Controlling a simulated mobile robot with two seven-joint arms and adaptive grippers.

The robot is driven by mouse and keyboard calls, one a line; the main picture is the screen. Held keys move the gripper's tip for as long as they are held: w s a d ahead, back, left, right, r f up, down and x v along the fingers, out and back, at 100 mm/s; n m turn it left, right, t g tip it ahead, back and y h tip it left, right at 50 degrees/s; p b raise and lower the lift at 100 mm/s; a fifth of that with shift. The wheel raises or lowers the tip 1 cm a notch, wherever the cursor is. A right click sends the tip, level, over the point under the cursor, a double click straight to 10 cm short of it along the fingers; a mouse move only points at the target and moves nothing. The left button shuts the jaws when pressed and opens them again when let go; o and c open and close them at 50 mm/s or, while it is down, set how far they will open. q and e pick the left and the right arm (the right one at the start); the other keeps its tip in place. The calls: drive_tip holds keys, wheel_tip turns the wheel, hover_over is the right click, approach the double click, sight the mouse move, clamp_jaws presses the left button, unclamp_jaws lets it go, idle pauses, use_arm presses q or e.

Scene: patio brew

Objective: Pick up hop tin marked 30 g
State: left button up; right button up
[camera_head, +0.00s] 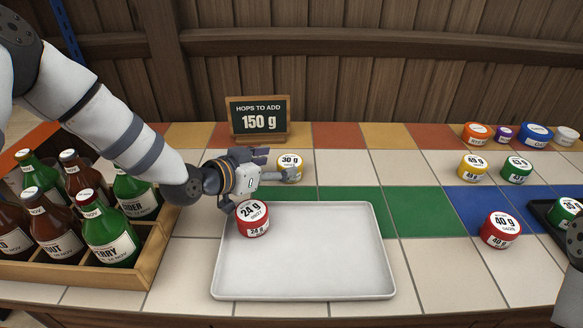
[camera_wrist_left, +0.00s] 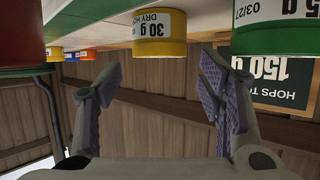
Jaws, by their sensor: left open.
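The yellow hop tin marked 30 g (camera_head: 291,168) stands on the tiles behind the tray. In the left wrist view, which is upside down, the same yellow tin (camera_wrist_left: 160,38) shows its 30 g label beyond the fingers and between their lines. My left gripper (camera_head: 268,164) is open and reaches in from the left, with its fingers close to the tin's left side. In the wrist view the open left gripper (camera_wrist_left: 163,85) has nothing between its fingers. The right gripper cannot be made out; only a grey arm part shows at the right edge.
A red 24 g tin (camera_head: 253,220) stands on the pale tray (camera_head: 310,290) just below the gripper. The wrist view shows a green tin (camera_wrist_left: 275,28) nearby. A sign reading 150 g (camera_head: 258,117) stands behind. A bottle crate (camera_head: 150,268) is left; several tins are right.

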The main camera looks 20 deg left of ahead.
sight(284, 165)
use_arm(q)
drive_tip(key=x, duration=0.3)
drive_tip(key=shift+f, duration=0.4)
drive_tip(key=shift+w+d+r, duration=0.1)
drive_tip(key=shift+w+d, duration=0.05)
drive_tip(key=shift+w, duration=0.05)
drive_tip(key=shift+r, duration=0.15)
drive_tip(key=c, duration=0.9)
